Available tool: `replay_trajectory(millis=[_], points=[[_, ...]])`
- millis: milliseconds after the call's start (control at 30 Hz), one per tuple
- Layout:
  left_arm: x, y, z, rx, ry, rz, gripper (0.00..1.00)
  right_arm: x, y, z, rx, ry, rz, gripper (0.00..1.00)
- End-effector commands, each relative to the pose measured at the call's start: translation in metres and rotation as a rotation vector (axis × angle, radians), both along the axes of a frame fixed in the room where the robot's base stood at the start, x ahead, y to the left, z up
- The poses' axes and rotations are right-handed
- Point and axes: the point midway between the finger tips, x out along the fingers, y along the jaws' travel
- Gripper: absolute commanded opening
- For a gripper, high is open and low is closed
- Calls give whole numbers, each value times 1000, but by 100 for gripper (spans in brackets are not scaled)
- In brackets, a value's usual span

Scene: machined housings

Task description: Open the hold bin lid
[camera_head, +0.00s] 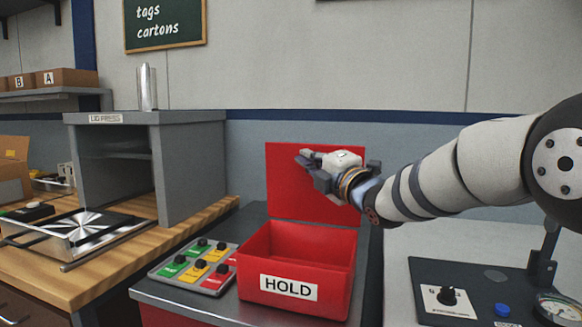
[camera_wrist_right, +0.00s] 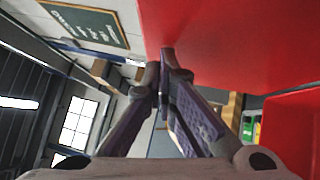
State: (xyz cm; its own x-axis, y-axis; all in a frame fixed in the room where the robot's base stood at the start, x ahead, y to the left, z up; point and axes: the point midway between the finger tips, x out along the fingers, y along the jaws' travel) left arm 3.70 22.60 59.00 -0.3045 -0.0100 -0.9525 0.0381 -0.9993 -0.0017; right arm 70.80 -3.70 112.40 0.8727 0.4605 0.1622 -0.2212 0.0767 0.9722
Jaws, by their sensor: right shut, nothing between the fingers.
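The red hold bin (camera_head: 298,258) stands on a dark bench top, with a white HOLD label on its front. Its red lid (camera_head: 287,190) stands upright at the back edge, and the bin's inside shows open and empty. My right gripper (camera_head: 304,158) is in front of the lid's upper part, shut with nothing in it. In the right wrist view the fingertips (camera_wrist_right: 167,58) are together beside the red lid (camera_wrist_right: 215,40); whether they touch it I cannot tell. My left gripper is not in view.
A control panel (camera_head: 195,266) with coloured labels and black knobs lies left of the bin. A grey press housing (camera_head: 185,170) stands on the wooden bench at left. A dark fixture with a dial (camera_head: 470,295) sits at right.

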Motion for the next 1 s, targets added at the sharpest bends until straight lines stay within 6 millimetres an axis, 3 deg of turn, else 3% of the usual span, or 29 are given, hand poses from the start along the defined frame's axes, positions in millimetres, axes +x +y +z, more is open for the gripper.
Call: replay_trajectory(millis=[400, 1000], points=[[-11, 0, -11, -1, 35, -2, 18, 22, -10, 0, 0, 2, 0, 0], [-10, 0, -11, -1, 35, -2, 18, 17, -13, 2, 0, 1, 2, 0]])
